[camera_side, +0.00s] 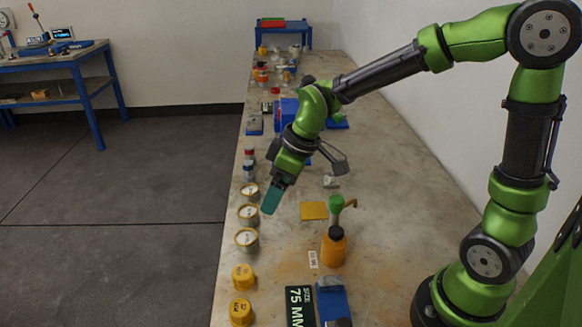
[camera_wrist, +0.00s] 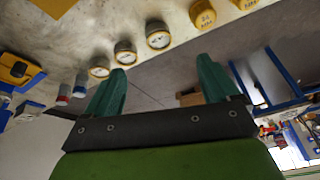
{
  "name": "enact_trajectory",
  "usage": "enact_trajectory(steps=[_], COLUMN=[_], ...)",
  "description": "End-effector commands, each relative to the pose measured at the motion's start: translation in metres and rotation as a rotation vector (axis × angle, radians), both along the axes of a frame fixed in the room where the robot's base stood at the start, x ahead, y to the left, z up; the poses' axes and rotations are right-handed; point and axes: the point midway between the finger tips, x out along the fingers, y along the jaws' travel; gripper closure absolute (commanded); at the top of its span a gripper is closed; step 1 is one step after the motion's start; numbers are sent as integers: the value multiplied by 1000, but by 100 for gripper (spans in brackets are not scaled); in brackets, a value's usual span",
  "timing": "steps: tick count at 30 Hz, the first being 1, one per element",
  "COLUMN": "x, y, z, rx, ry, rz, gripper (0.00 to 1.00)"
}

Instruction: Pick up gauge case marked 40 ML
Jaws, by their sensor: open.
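Several round cases stand in a row along the table's left edge. Three have pale dial-like tops and yellow rims: the far one (camera_side: 249,191), the middle one (camera_side: 248,212) and the near one (camera_side: 247,238). In the wrist view they show as small (camera_wrist: 99,69), middle (camera_wrist: 125,54) and larger (camera_wrist: 158,36). Their markings are too small to read, so I cannot tell which is 40 ML. My gripper (camera_side: 270,200) is just right of the far and middle cases, above the table. In the wrist view my gripper (camera_wrist: 160,68) has its green fingers apart with nothing between them.
Two yellow caps (camera_side: 243,277) marked MM continue the row nearer. Small red-and-blue bottles (camera_side: 249,170) stand beyond it. Open floor (camera_side: 120,180) lies left of the table.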

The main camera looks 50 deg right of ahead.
Motion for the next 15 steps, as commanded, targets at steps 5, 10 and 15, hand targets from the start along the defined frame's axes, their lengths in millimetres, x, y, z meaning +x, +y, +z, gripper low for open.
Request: enact_trajectory(steps=[5, 10, 15], x=[7, 15, 27], y=[3, 9, 17], z=[2, -25, -60], rx=[-35, -34, -34], ry=[-50, -46, -46], rz=[108, 114, 114], gripper=[12, 12, 12])
